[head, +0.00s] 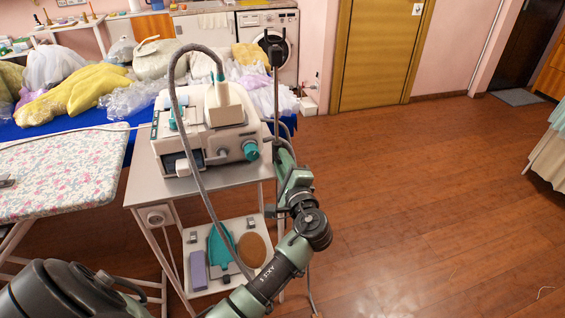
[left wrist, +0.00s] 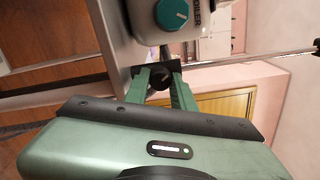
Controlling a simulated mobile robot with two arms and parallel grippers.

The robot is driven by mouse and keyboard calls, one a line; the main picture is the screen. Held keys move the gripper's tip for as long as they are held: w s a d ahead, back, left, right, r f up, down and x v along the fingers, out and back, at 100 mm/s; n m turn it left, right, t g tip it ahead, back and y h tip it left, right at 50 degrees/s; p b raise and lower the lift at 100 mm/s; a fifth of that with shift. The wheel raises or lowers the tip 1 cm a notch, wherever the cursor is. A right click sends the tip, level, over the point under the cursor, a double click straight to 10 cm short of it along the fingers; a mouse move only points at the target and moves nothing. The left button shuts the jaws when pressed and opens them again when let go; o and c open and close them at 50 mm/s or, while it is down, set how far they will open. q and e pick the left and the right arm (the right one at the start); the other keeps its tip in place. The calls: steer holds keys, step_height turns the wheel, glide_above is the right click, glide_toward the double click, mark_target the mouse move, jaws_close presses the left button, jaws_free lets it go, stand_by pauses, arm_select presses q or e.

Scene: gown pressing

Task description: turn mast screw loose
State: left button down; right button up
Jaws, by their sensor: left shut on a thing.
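The mast (head: 276,98) is a thin dark upright pole at the right side of the steam station (head: 222,130), with a black fitting at its top. In the left wrist view the mast runs sideways as a thin rod (left wrist: 240,60). My left gripper (head: 280,147) is at the lower part of the mast, beside the trolley's right edge. In the left wrist view, the green fingers of this gripper (left wrist: 158,70) are shut on the black mast screw (left wrist: 157,76). In the head view the gripper hides the screw. My right gripper is not in view.
The station stands on a white trolley (head: 144,188) with a lower shelf holding several items. A grey hose (head: 187,140) hangs close to my left arm. A floral ironing board (head: 70,172) is at left, a laundry-covered blue table behind. The floor at right is clear.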

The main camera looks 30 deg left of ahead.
arm_select(q)
steer(key=c, duration=1.2)
jaws_free()
steer(key=shift+o, duration=0.2)
steer(key=b+v, duration=0.1)
steer(key=v, duration=0.7)
